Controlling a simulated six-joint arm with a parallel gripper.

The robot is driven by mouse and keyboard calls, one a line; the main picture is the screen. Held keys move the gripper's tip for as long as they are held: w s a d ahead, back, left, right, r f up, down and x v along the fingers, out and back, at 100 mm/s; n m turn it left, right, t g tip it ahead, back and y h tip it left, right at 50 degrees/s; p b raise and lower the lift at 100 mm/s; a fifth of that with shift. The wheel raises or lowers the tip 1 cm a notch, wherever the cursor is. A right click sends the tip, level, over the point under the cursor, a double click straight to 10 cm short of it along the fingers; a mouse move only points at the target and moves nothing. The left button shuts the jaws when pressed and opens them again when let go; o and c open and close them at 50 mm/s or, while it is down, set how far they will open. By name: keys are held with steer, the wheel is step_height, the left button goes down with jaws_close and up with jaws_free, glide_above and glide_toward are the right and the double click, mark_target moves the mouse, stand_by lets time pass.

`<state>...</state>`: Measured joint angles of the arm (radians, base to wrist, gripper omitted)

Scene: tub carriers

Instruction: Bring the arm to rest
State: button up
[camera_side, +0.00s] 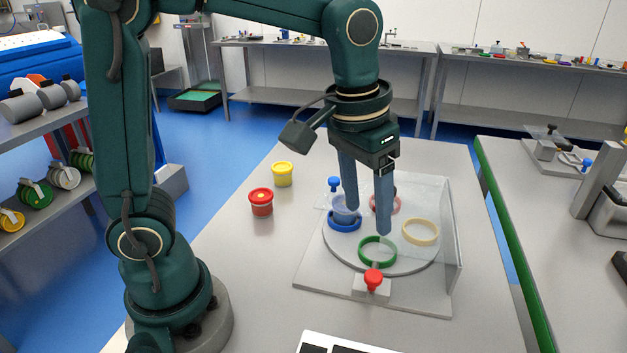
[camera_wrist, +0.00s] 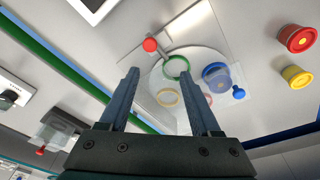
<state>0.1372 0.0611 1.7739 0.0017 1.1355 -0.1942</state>
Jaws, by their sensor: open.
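My gripper (camera_side: 370,218) is open and empty, pointing down above the round grey plate (camera_side: 398,262). Its two fingers also show apart in the wrist view (camera_wrist: 163,80). On the plate are a green ring (camera_side: 377,251), a cream-yellow ring (camera_side: 421,231), a pinkish-red ring (camera_side: 396,204) partly hidden by a finger, and a blue ring (camera_side: 344,226). A blue tub (camera_side: 341,212) appears to sit in the blue ring; it also shows in the wrist view (camera_wrist: 216,75). The other rings look empty.
A red tub (camera_side: 261,202) and a yellow tub (camera_side: 283,175) stand on the table left of the plate. Clear panels (camera_side: 453,240) stand around the plate's base. A red knob (camera_side: 373,279) is at the front and a blue knob (camera_side: 334,184) at the back left.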

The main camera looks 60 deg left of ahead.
steer(key=s+a+t, duration=0.3)
steer(key=s, duration=0.7)
steer(key=shift+a+f+m+t, duration=0.2)
steer(key=shift+a+m+t, duration=0.1)
stand_by(0.9)
